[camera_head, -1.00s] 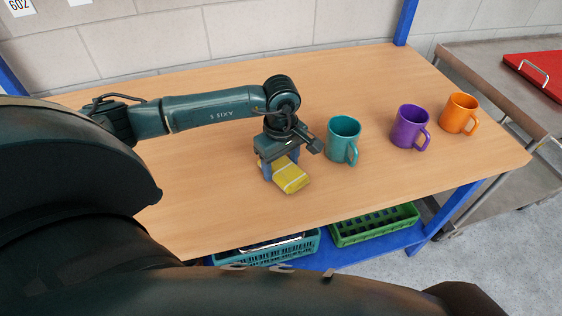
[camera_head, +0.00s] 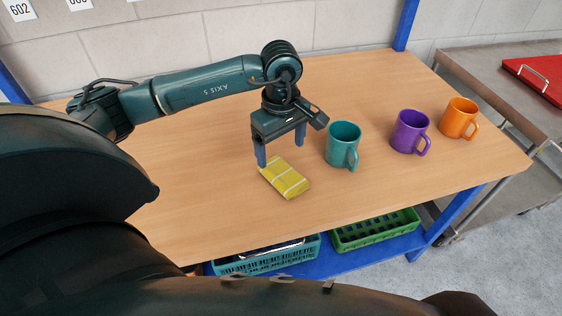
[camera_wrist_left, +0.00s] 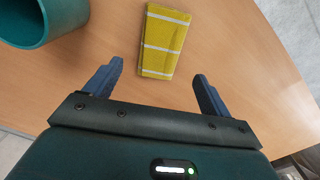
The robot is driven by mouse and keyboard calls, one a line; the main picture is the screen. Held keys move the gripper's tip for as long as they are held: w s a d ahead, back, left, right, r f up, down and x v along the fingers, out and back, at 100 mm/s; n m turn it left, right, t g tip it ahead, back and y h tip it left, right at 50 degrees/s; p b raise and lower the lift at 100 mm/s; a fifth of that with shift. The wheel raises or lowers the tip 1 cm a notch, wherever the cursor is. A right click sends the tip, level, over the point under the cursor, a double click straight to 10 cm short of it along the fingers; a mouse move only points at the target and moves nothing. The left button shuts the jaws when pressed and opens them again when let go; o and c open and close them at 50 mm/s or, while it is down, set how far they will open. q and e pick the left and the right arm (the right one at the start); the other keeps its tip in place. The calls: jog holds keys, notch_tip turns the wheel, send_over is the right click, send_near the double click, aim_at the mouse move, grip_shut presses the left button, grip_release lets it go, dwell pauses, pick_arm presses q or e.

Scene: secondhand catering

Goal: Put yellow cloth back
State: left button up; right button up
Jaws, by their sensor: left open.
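A folded yellow cloth (camera_head: 286,178) with white stripes lies flat on the wooden table (camera_head: 210,205), in front of and to the left of the teal mug. My left gripper (camera_head: 281,152) is open and empty just behind and above the cloth. In the left wrist view the cloth (camera_wrist_left: 163,42) lies ahead of the two spread blue fingers (camera_wrist_left: 158,85), apart from them. My right gripper is not in view.
A teal mug (camera_head: 342,145) stands close to the right of my left gripper. A purple mug (camera_head: 409,131) and an orange mug (camera_head: 459,117) stand farther right. A teal basket (camera_head: 268,260) and a green crate (camera_head: 376,232) sit on the blue lower shelf. The table's left part is clear.

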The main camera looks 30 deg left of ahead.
pick_arm(q)
jog(key=shift+r, duration=2.4)
